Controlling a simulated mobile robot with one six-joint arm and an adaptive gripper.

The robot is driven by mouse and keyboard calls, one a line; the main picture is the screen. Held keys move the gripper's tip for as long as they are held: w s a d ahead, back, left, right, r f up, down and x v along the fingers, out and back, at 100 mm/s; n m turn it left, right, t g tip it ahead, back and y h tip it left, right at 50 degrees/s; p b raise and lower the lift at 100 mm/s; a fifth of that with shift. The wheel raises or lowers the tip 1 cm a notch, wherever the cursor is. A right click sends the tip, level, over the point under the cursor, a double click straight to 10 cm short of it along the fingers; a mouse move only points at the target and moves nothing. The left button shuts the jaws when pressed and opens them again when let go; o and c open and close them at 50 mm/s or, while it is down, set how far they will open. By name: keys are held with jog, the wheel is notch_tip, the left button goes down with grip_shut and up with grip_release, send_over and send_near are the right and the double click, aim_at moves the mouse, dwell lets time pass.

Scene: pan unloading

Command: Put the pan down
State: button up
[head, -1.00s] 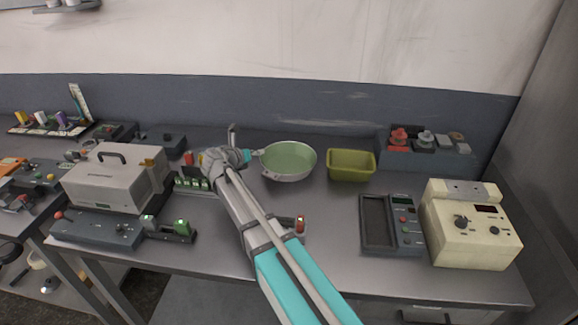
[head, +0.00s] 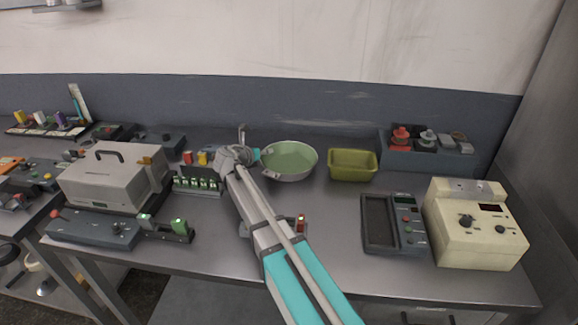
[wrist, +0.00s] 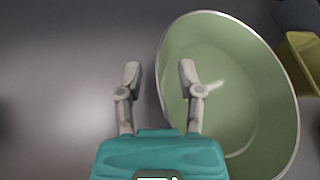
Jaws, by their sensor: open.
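The pan (head: 289,160) is round with a pale green inside and a light metal rim. It appears to stand upright on the table, left of the olive bin. My gripper (head: 246,146) is at the pan's left side.
The olive bin (head: 353,165) stands just right of the pan. A rack with green pieces (head: 197,184) is left of my gripper. A beige device (head: 476,225) and a dark handheld panel (head: 393,224) sit at right.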

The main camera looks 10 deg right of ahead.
grip_shut()
jog(key=shift+r, duration=0.15)
dwell(0.6)
notch_tip(320, 180, up, 3)
jog(key=p, duration=0.3)
jog(key=s+d+r+p, duration=0.3)
jog(key=s+r+p, duration=0.6)
jog(key=s, duration=0.4)
jog(key=shift+s+d+r+p, duration=0.25)
jog(key=shift+d+r+p, duration=0.1)
jog(key=shift+p, duration=0.15)
